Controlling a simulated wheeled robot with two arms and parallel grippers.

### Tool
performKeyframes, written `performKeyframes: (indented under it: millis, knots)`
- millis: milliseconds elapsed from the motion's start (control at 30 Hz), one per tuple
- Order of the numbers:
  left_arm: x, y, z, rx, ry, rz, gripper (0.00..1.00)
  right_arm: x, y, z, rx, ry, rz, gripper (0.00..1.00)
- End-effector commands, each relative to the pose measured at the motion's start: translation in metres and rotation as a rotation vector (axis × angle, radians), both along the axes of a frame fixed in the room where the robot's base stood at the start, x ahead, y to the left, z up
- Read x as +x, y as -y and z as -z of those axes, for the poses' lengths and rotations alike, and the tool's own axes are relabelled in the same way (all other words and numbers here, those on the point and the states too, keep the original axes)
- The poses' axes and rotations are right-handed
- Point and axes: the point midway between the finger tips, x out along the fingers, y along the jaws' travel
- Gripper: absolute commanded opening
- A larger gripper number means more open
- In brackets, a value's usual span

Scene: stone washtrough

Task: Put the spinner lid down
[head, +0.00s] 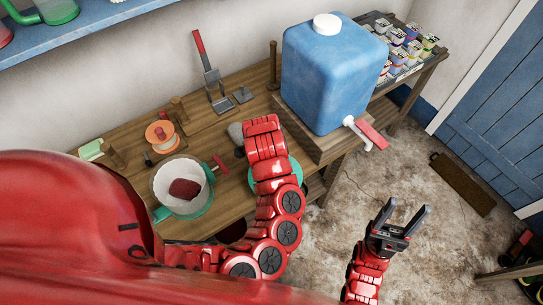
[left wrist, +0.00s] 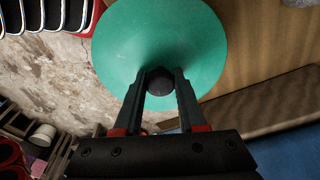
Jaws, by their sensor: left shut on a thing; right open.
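The spinner lid (left wrist: 150,35) is a green disc with a dark knob (left wrist: 161,82). In the left wrist view my left gripper (left wrist: 160,85) is shut on that knob. In the head view the lid (head: 293,178) shows only in part beside my red left arm, near the table's front edge; the arm hides my left gripper there. I cannot tell whether the lid touches the table. The spinner bowl (head: 207,204) is green with a white basket (head: 165,173) and a dark red thing (head: 184,189) inside. My right gripper (head: 408,212) is open and empty over the floor.
A large blue canister (head: 325,75) with a red-handled tap (head: 371,134) stands on a wooden block at the right. An orange spool (head: 161,134) and metal tools (head: 213,88) stand behind the bowl. Several cans (head: 410,45) stand at the far right.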

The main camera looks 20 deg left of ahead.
Motion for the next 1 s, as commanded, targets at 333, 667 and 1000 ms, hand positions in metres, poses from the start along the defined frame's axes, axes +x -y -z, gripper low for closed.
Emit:
performKeyframes:
  millis: [333,667,1000]
  knots:
    - [0.049,-0.026,0.003,0.000,-0.002,0.000,0.00,0.000,0.000,-0.012,0.000,0.000,0.000,0.58]
    - [0.065,-0.034,0.008,-0.001,-0.004,-0.001,0.00,0.000,0.000,-0.016,0.000,0.000,0.000,0.58]
    - [0.065,-0.034,0.039,-0.001,-0.004,0.000,0.00,0.000,0.000,-0.032,0.000,0.000,0.000,0.58]
